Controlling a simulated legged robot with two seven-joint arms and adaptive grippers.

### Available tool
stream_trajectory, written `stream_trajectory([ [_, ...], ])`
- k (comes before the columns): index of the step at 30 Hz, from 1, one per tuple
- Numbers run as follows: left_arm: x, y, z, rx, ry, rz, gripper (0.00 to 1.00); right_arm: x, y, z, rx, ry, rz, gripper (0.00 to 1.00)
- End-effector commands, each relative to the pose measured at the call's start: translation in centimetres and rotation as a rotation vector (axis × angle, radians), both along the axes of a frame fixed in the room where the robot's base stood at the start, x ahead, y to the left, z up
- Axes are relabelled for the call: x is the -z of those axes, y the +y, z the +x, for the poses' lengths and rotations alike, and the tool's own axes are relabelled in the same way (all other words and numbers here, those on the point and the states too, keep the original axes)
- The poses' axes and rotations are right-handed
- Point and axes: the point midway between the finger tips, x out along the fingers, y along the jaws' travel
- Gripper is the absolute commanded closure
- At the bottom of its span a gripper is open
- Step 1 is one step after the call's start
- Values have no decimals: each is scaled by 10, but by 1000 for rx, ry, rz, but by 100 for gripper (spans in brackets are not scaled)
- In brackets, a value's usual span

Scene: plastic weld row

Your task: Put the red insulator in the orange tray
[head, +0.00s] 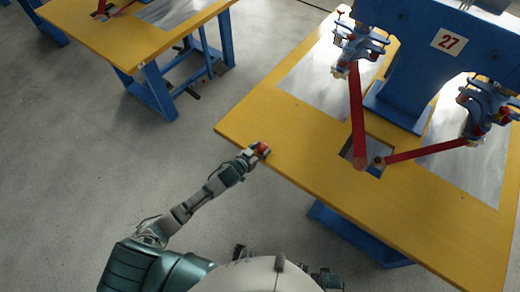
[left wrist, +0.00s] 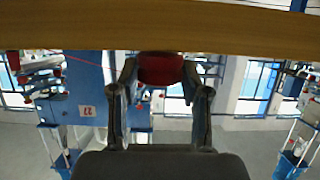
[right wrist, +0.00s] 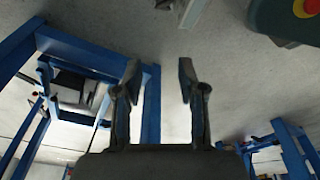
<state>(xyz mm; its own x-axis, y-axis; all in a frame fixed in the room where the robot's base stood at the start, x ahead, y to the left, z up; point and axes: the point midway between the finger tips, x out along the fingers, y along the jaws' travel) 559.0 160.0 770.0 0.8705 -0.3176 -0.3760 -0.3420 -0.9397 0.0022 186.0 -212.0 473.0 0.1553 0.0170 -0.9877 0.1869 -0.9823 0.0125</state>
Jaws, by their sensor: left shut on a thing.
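The red insulator (head: 262,149) is at the left front edge of the yellow table, held in my left gripper (head: 256,153). In the left wrist view the dark red insulator (left wrist: 160,68) sits between the two fingers of the left gripper (left wrist: 160,85), just by the table edge. I cannot tell whether it touches the table top. My right gripper (right wrist: 157,80) shows in the right wrist view with its fingers apart and nothing between them. The orange tray is not seen in any view.
The yellow table (head: 300,140) carries a blue weld machine (head: 430,60) numbered 27, with red arms (head: 358,115) reaching over a recess. Metal plates lie beside it. The table's left front part is clear. A second yellow table (head: 120,45) stands at the upper left, across grey floor.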

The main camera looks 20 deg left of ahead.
Motion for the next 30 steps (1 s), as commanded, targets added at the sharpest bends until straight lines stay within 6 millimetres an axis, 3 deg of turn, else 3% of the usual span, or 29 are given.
stream_trajectory([
  [10, 5, 4, 0, -1, 0, -5, 89, -3, 2, 1, 1, 0, -5, 60],
  [11, 5, 5, 0, -1, 0, -5, 52, -3, 2, 1, 1, 1, -4, 60],
  [14, 5, 5, 0, -1, 0, -5, 29, -3, 2, 1, 1, 1, -4, 60],
  [24, 1, 1, 0, 0, -2, -1, 29, -5, 2, 2, 1, -2, -4, 60],
  [27, -3, 5, -10, 0, -1, -1, 29, -4, 2, 3, 1, -10, -2, 60],
  [30, -10, 13, -27, 1, 0, -2, 29, 9, 0, -7, -1, 5, -4, 60],
])
